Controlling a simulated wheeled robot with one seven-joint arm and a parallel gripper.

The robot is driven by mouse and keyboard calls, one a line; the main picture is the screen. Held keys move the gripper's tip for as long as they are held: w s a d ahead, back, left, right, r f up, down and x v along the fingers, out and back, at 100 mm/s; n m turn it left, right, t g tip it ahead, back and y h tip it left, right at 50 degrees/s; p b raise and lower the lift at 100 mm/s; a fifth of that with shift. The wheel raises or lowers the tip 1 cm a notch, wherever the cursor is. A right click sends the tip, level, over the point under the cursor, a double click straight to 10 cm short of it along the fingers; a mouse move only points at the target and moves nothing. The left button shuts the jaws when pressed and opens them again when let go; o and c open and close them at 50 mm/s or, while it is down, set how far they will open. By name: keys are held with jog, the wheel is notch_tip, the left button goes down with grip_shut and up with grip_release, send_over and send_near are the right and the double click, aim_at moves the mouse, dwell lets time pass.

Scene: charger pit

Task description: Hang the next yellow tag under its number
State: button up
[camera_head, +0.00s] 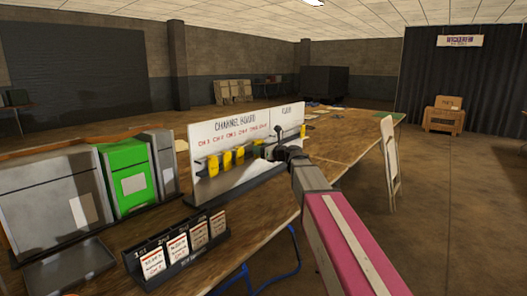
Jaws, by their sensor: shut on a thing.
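A white board (228,138) with a printed heading and a row of red numbers stands on the long wooden table. Several yellow tags (227,160) hang in a row along the board under the red numbers. My gripper (266,152) is at the board's face, just right of the hanging tags. It is shut on a yellow tag (257,148), of which only a small part shows. The arm and gripper hide the lower right part of the board. I cannot tell from this view whether the held tag touches its hook.
A black rack (180,262) with several white and red cards stands at the front table edge. Grey boxes (48,205) and a green box (128,175) stand to the left. A folded pale chair (390,170) leans at the table's right side. The floor at right is clear.

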jog(key=shift+w+a+f, duration=0.3)
jog(key=shift+w+a, duration=0.35)
jog(key=shift+a, duration=0.15)
jog(key=shift+w+a+f, duration=0.3)
jog(key=shift+w+a, duration=0.3)
jog(key=shift+a, duration=0.2)
jog(key=o, duration=1)
jog(key=shift+c, duration=0.2)
